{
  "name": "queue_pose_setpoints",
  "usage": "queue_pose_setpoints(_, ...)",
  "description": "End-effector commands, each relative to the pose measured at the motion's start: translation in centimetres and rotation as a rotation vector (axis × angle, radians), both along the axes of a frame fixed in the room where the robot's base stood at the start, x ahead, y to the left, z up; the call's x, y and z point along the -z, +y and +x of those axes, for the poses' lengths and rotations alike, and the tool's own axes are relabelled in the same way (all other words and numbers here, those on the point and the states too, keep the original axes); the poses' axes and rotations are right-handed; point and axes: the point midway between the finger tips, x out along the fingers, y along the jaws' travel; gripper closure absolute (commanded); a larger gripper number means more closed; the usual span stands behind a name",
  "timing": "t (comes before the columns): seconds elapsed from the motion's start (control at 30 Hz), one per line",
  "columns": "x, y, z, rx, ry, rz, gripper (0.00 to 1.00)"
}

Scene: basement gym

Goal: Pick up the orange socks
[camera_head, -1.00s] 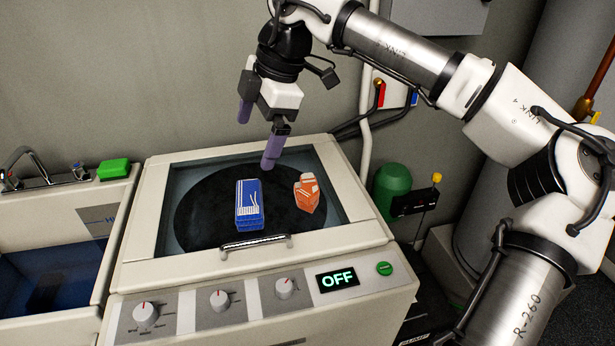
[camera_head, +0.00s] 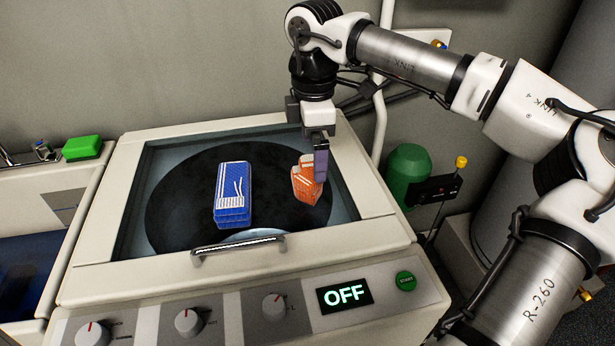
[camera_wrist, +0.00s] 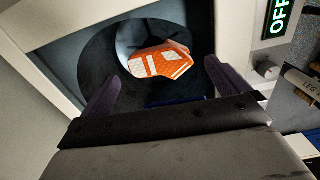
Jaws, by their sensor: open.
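The orange socks (camera_head: 304,182), with white stripes, lie on the dark round area of the washer top, right of the blue folded item. In the wrist view the orange socks (camera_wrist: 160,60) show ahead of and between my fingertips, apart from them. My gripper (camera_head: 320,165) hangs just above and at the right side of the socks in the head view, one purple finger overlapping their right edge there. In the wrist view my gripper (camera_wrist: 163,88) has its two purple fingers spread wide with nothing between them. Contact with the socks cannot be told.
A blue folded item (camera_head: 232,194) with white stripes lies left of the socks. The washer (camera_head: 105,238) has a raised rim, a front handle (camera_head: 238,245) and knobs. A green block (camera_head: 82,148) sits at left, and a green cylinder (camera_head: 407,170) stands at right.

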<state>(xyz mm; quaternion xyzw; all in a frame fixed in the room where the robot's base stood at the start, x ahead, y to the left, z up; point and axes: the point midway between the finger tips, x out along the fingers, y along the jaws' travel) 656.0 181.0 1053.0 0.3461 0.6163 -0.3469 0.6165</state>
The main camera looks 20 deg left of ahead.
Motion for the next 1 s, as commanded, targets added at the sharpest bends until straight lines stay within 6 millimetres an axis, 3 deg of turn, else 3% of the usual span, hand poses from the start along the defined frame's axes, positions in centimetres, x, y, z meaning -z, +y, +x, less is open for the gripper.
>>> queue_pose_setpoints(0.33,2.9,-0.1,-0.1,-0.002,0.003,0.002,0.00)
queue_pose_setpoints(0.6,6.6,-0.2,0.0,-0.001,0.002,0.003,0.00)
queue_pose_setpoints(0.9,7.2,-0.2,0.0,0.000,0.000,0.001,0.00)
queue_pose_setpoints(1.0,7.2,-0.2,0.0,0.000,0.000,0.001,0.13)
